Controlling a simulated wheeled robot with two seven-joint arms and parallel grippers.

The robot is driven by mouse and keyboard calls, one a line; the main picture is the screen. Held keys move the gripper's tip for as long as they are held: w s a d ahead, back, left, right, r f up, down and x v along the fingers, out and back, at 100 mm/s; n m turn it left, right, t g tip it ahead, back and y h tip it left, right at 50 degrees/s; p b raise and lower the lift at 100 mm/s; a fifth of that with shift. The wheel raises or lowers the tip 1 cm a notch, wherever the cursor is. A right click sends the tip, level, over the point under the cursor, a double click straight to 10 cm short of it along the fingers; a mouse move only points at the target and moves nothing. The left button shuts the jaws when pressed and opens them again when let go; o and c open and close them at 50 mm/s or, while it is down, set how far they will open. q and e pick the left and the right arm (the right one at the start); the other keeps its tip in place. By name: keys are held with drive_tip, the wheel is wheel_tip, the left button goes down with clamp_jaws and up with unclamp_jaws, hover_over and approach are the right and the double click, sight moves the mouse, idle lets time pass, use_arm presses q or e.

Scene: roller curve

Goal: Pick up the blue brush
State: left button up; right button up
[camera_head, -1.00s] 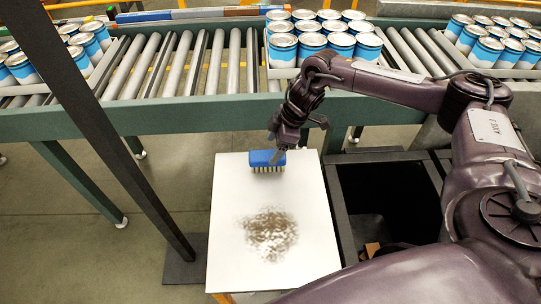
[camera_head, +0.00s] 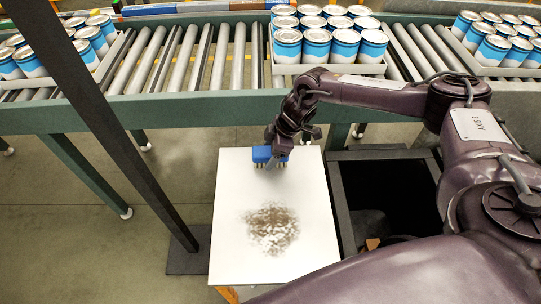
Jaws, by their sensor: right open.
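The blue brush (camera_head: 261,155) has pale bristles and stands bristles down near the far edge of a white board (camera_head: 232,190). My right gripper (camera_head: 278,150) points down at the brush from above, and its fingers cover the middle and right part of the blue body. The gripper is open, with its fingers at the brush; whether they touch it cannot be told. My left gripper is not in view.
A brown smudge (camera_head: 271,229) lies on the board. A dark open bin (camera_head: 385,195) stands right of it. Behind runs a roller conveyor (camera_head: 205,60) with trays of blue and white cans (camera_head: 318,42). A dark post (camera_head: 95,110) crosses the left side.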

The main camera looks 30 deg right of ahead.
drive_tip(key=shift+f, duration=0.15)
drive_tip(key=c, duration=1.1)
wheel_tip(320, 180, up, 21)
drive_tip(key=b, duration=0.2)
drive_tip(key=shift+f, duration=0.2)
